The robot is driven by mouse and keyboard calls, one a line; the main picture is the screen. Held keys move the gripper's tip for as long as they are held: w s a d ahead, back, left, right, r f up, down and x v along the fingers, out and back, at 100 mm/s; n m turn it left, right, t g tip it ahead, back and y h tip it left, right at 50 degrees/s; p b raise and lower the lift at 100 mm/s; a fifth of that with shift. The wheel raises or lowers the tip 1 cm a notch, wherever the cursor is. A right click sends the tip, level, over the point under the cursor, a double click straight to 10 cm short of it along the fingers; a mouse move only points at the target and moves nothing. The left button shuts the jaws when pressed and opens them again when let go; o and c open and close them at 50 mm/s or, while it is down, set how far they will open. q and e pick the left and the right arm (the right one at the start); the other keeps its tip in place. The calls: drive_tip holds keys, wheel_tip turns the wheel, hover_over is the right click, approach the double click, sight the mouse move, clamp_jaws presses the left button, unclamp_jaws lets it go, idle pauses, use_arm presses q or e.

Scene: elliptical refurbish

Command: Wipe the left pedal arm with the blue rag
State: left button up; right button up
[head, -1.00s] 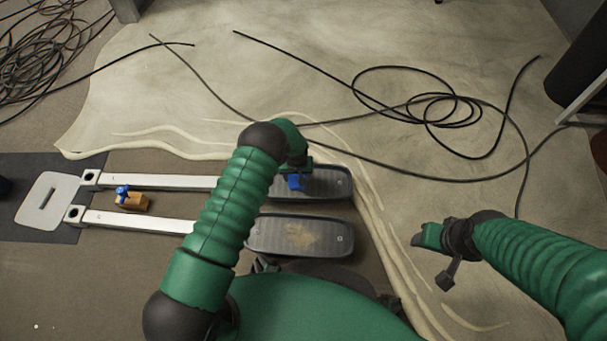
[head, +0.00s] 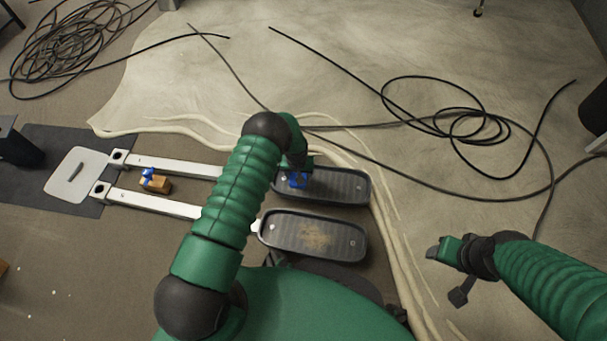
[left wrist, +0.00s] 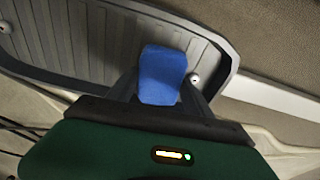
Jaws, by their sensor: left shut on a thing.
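My left gripper (head: 298,172) is shut on the blue rag (head: 298,180), over the left end of the far dark ribbed pedal (head: 335,184). In the left wrist view the rag (left wrist: 162,72) sits between the fingers, over the pedal's ribbed tray near its bolt; contact is unclear. Two pale pedal arms run left from the pedals: the far arm (head: 175,166) and the near arm (head: 155,206). My left arm hides part of both. The far arm's pale bar (left wrist: 275,97) shows in the left wrist view. My right gripper (head: 446,251) is away to the right, jaws unclear.
The near pedal (head: 312,236) has a brown smudge. A brown block with a blue item (head: 155,181) lies between the arms. Black cables (head: 435,115) are strewn over the pale floor patch, and a coil (head: 75,45) lies at upper left.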

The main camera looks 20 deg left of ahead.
use_arm(q)
wheel_tip(320, 180, up, 6)
drive_tip(key=p, duration=0.5)
wheel_tip(320, 180, up, 3)
drive_tip(key=shift+p, duration=1.25)
